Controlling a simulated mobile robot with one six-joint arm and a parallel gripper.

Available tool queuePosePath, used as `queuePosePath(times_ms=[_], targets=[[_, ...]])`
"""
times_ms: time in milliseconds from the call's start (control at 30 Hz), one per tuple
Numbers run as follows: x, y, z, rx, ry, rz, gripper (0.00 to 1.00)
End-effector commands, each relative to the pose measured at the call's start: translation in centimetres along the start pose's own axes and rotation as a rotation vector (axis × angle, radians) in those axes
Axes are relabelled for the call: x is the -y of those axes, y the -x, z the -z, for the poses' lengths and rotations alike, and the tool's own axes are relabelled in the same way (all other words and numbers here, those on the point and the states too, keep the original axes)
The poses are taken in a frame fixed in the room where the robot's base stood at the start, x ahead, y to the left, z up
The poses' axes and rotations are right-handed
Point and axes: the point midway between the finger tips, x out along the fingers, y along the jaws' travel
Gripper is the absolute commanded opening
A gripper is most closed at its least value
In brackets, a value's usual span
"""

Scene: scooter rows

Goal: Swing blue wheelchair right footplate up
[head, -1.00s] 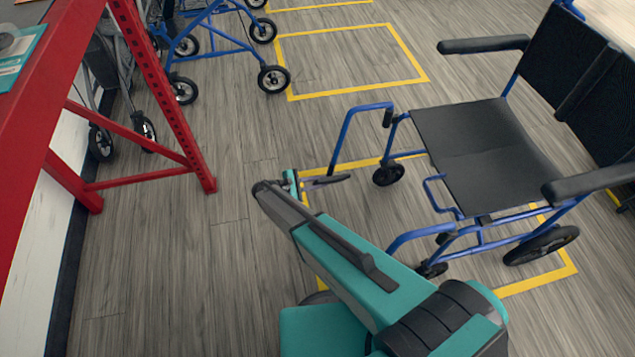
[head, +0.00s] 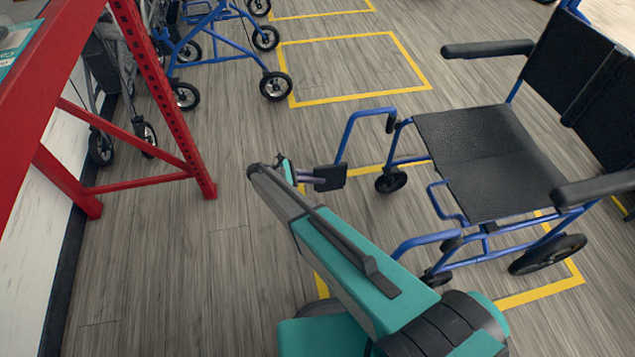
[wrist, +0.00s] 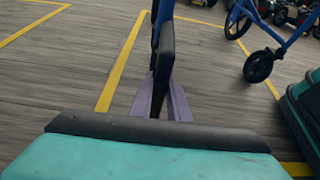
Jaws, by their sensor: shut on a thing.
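The blue wheelchair (head: 490,160) with black seat stands at the right in the head view, facing left. Its right footplate (head: 331,177) is a dark plate at the foot of the far blue front tube (head: 353,132); its broad face shows tilted up from the floor. My gripper (head: 314,178) reaches it from the left and is shut on the plate's edge. In the wrist view the plate (wrist: 166,50) stands nearly edge-on between the two purple fingers of my gripper (wrist: 165,97). The left footplate is hidden behind my arm.
A red rack frame (head: 165,95) stands at the left. Blue rollators (head: 225,52) stand at the back left. Yellow lines (head: 410,62) mark floor bays; the bay behind the wheelchair is empty. The wood floor (head: 180,260) left of my arm is clear.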

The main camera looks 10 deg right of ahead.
Motion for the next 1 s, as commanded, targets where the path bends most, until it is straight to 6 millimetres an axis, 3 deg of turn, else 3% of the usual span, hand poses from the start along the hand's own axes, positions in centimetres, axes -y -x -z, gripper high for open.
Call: queuePosePath(times_ms=[533, 567, 667, 1000], targets=[[-0.25, 0.18, 0.45, -0.01, 0.027, 0.005, 0.0], [-0.25, 0.16, 0.45, -0.011, 0.027, 0.005, 0.17], [-0.24, 0.08, 0.4, -0.01, 0.025, 0.006, 0.34], [-0.22, -0.08, 0.14, -0.005, 0.021, 0.01, 0.34]])
